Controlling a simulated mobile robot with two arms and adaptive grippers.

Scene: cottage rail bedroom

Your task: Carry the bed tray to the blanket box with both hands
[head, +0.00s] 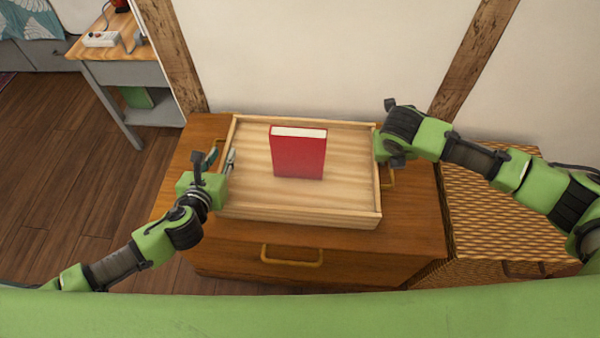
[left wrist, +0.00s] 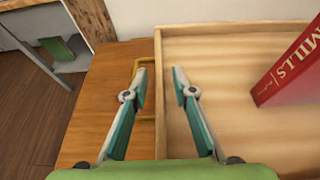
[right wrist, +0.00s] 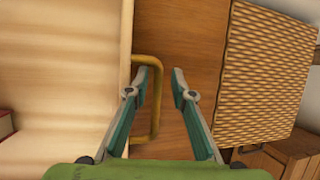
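The bed tray (head: 345,215), pale wood with low walls, lies on a brown wooden chest (head: 415,225). A red book (head: 298,155) stands upright on it. The tray has a brass handle on each side, the left one in the left wrist view (left wrist: 137,68), the right one in the right wrist view (right wrist: 157,105). My left gripper (left wrist: 160,80) is open above the tray's left wall and handle. My right gripper (right wrist: 159,80) is open, its fingers either side of the right handle's bar in that view. I cannot tell whether either touches. No blanket box is clearly identifiable.
A box with a woven-pattern top (head: 500,220) stands right of the chest. A desk (head: 110,62) with small items stands at the back left. A wall with timber posts rises close behind. The wooden floor (head: 60,170) at left is clear.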

